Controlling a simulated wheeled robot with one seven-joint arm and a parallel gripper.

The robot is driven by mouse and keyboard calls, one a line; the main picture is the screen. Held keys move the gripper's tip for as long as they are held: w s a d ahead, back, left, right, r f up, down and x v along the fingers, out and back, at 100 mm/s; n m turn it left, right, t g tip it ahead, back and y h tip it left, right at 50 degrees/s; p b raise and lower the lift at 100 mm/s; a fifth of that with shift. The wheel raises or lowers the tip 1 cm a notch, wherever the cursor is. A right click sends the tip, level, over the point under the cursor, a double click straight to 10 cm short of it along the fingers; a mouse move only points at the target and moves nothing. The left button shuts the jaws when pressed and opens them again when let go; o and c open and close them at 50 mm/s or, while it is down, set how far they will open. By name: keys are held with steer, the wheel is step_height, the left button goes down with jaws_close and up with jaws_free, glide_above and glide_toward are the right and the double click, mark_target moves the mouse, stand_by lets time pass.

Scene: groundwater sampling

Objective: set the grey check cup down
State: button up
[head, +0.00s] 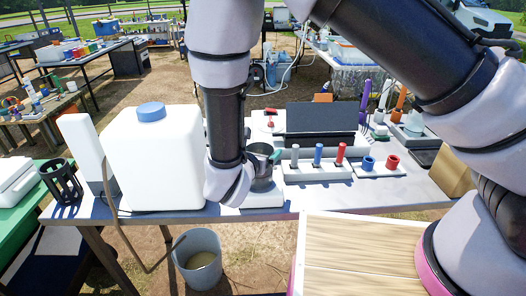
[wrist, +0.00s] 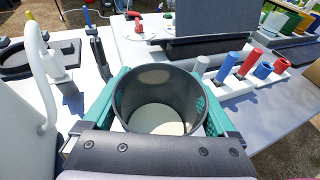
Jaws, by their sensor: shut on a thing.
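The grey check cup (wrist: 158,92) is a dark grey, open-topped cylinder, upright in the middle of the wrist view, with a pale round bottom inside. My gripper (wrist: 163,108) has its teal fingers on either side of it and is shut on it. In the head view the cup (head: 261,182) shows partly behind my wrist, above or on a light grey block (head: 265,199) on the table. I cannot tell whether its base touches that block.
A white jug (head: 153,160) with a blue cap stands close left of my gripper. A rack (head: 318,170) with grey, blue and red pegs is close right, beside blue and red rings. A dark panel (head: 321,119) stands behind. A bucket (head: 198,260) sits on the ground below.

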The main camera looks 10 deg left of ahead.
steer(key=shift+f, duration=0.15)
steer(key=o, duration=1.1)
steer(key=v, duration=1.2)
